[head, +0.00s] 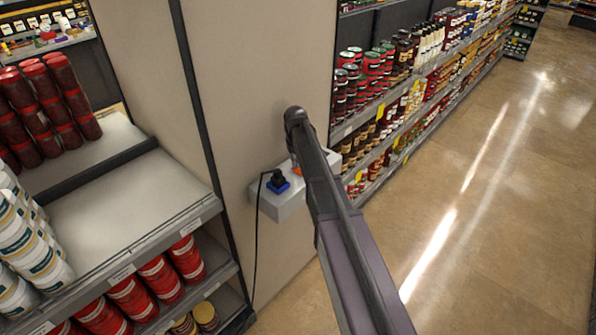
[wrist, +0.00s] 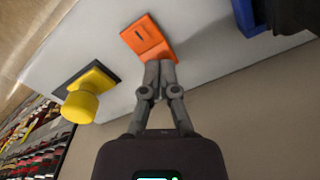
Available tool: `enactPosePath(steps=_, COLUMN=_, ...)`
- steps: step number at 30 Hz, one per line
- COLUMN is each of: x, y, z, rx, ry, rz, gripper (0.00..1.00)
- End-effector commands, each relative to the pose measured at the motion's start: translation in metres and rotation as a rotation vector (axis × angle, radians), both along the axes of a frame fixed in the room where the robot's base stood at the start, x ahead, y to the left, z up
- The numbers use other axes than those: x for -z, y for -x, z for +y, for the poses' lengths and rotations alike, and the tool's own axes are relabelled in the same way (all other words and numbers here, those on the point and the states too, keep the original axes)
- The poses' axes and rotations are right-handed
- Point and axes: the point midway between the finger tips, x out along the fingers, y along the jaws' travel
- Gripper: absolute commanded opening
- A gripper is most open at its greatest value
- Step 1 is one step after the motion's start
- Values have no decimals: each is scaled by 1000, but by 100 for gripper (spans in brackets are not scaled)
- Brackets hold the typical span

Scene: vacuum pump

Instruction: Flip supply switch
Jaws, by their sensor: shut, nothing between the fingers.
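The supply switch looks to be the orange rocker (wrist: 148,38) on the light grey box; in the head view only a sliver of orange (head: 297,170) shows beside my arm. My gripper (wrist: 160,66) is shut and empty, its fingertips right at the lower edge of the orange switch in the wrist view. I cannot tell whether they touch it. In the head view my arm hides the gripper's fingers and most of the switch. The grey box (head: 282,205) is mounted on the beige panel at the shelf end.
A yellow knob (wrist: 80,104) sits left of the switch in the wrist view. A blue socket (head: 278,186) with a black plug and hanging cable (head: 257,235) is on the box's left side. Stocked shelves flank the panel; the aisle floor (head: 500,200) is clear.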

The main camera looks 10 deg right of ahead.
Motion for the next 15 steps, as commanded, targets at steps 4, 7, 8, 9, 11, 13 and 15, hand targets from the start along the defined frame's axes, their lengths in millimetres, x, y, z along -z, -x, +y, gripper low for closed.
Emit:
enactPosePath(steps=4, x=2, y=0, z=0, rx=0, ry=0, rz=0, gripper=0)
enactPosePath(steps=7, x=3, y=0, z=0, rx=0, ry=0, rz=0, gripper=0)
enactPosePath(steps=8, x=4, y=0, z=0, rx=0, ry=0, rz=0, gripper=0)
enactPosePath(steps=9, x=4, y=0, z=0, rx=0, ry=0, rz=0, gripper=0)
enactPosePath(steps=11, x=5, y=0, z=0, rx=0, ry=0, rz=0, gripper=0)
enactPosePath(steps=13, x=5, y=0, z=0, rx=0, ry=0, rz=0, gripper=0)
enactPosePath(steps=15, x=6, y=0, z=0, rx=0, ry=0, rz=0, gripper=0)
